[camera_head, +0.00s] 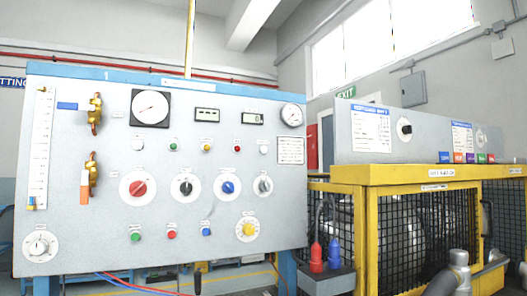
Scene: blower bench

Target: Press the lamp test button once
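An upright grey control panel (222,107) with a blue top edge fills the left half of the head view. Low on it is a row of small round buttons: green (135,237), red (171,235) and blue (206,232). Their labels are too small to read, so I cannot tell which is the lamp test button. Higher up is a row of small round lamps or buttons: white (137,145), green (173,146), yellow (205,147), red (237,149) and another white one (263,150).
Between the rows are red (138,188), black (186,188), blue (228,187) and grey (264,186) knobs. A yellow knob (248,229) sits lower right. A yellow-framed mesh cage (361,240) stands at right. Red and blue plugs (317,257) stand beside the panel.

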